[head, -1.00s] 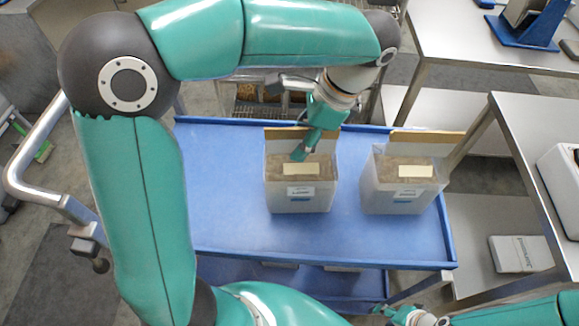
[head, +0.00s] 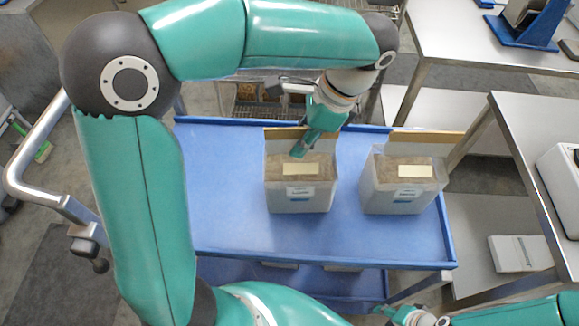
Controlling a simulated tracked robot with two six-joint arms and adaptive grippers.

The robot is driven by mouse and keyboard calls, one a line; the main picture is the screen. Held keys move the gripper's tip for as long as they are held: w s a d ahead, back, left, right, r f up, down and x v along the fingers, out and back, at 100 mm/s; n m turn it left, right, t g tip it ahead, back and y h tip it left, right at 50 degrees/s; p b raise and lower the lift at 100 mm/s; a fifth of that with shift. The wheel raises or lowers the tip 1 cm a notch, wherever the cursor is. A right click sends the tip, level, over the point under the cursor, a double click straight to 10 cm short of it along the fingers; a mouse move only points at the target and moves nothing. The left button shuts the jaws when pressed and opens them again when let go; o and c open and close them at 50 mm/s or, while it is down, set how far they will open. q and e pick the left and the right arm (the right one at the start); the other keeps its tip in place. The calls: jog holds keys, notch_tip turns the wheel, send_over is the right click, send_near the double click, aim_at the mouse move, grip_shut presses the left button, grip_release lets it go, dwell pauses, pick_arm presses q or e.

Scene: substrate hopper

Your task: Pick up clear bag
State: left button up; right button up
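Two clear bags of brown substrate stand upright on the blue cart, each with a pale label on top and a white label in front. The left clear bag (head: 300,196) is near the cart's middle; the right clear bag (head: 398,198) is near its right end. My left gripper (head: 300,150) reaches down from behind at the top of the left bag, by its back flap. Its fingers are small and partly hidden, so their opening and any grip cannot be told. My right gripper (head: 395,314) is at the bottom edge, low and right, only partly in view.
The blue cart (head: 225,215) has a raised rim and a metal handle (head: 50,200) at left. Its left half is clear. Steel tables (head: 480,45) stand at back right and right. A white box (head: 518,253) lies on a lower shelf at right.

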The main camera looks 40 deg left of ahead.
pick_arm(q)
grip_shut()
jog(key=shift+r, duration=0.2)
